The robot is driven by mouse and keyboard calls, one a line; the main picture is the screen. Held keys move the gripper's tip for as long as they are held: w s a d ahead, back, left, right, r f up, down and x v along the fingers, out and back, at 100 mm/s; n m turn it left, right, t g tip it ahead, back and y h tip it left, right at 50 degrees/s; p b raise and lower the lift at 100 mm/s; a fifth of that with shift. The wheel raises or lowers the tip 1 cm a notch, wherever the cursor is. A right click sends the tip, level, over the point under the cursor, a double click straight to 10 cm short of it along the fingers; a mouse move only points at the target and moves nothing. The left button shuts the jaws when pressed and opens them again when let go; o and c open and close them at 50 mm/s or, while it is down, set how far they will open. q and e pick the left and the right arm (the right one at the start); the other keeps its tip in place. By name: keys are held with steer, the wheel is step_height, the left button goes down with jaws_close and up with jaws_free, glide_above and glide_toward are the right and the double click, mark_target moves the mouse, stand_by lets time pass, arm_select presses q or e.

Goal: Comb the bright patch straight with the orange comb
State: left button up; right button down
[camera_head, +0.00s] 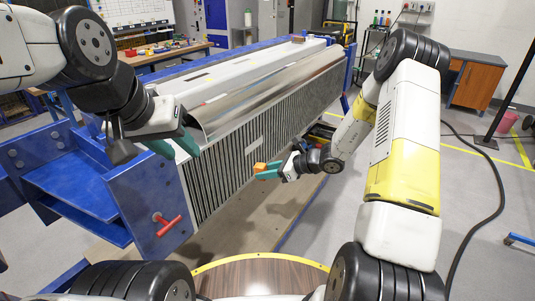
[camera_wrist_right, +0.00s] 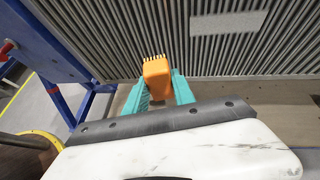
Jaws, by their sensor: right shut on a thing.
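The orange comb (camera_head: 260,167) is in my right gripper (camera_head: 267,172), whose teal fingers are shut on it. In the right wrist view the comb (camera_wrist_right: 156,77) stands between the fingers with its teeth pointing up the picture, towards the ribbed face of the finned block (camera_head: 225,170). Whether the teeth touch the fins is unclear. A light rectangular patch (camera_head: 254,145) lies on that face; in the wrist view the patch (camera_wrist_right: 228,22) is up and right of the comb. My left gripper (camera_head: 176,146) is open beside the block's near left end, its teal fingers apart.
The block lies in a blue frame (camera_head: 150,210) with a red T-handle (camera_head: 168,225) on its near end plate. A curved shiny cover (camera_head: 260,95) runs along the block's top. A black cable (camera_head: 490,190) lies on the floor at right.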

mark_target(262, 141)
steer(key=w+a+m+t, duration=0.2)
steer(key=w+a+t, duration=0.1)
steer(key=w, duration=0.4)
steer(key=shift+w+r+m, duration=0.25)
steer(key=shift+r+m, duration=0.05)
steer(key=shift+r, duration=0.05)
steer(key=shift+w+a, duration=0.65)
steer(key=shift+a, duration=0.25)
stand_by(0.9)
